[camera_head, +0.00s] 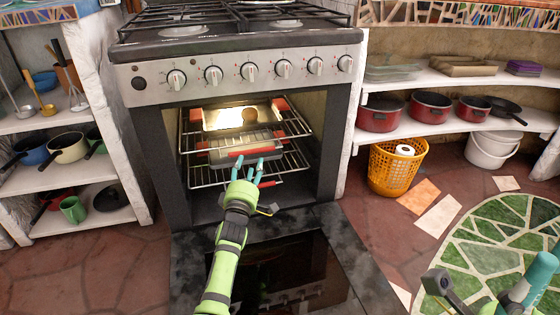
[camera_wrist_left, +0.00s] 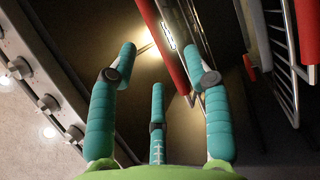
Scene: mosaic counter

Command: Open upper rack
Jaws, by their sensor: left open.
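The oven (camera_head: 153,195) stands with its door (camera_head: 350,272) folded down. Inside, the upper rack (camera_head: 300,127) and the lower rack (camera_head: 297,160) are wire shelves. A metal tray with red ends (camera_head: 225,117) is on the upper level. A lower red bar (camera_head: 267,183) shows at the front. My left gripper (camera_head: 252,168) is open before the racks, its teal fingers pointing in. In the left wrist view, the fingers (camera_wrist_left: 165,80) are spread near a red bar (camera_wrist_left: 168,45); contact cannot be told. My right gripper (camera_head: 530,282) is partly visible at bottom right, its opening unclear.
The oven's control panel with knobs (camera_head: 248,71) is above the opening. Shelves with pots (camera_head: 380,113) stand right, and more cookware (camera_head: 67,148) is left. An orange basket (camera_head: 397,170) and white bucket (camera_head: 492,148) are on the floor. The lowered door covers floor in front.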

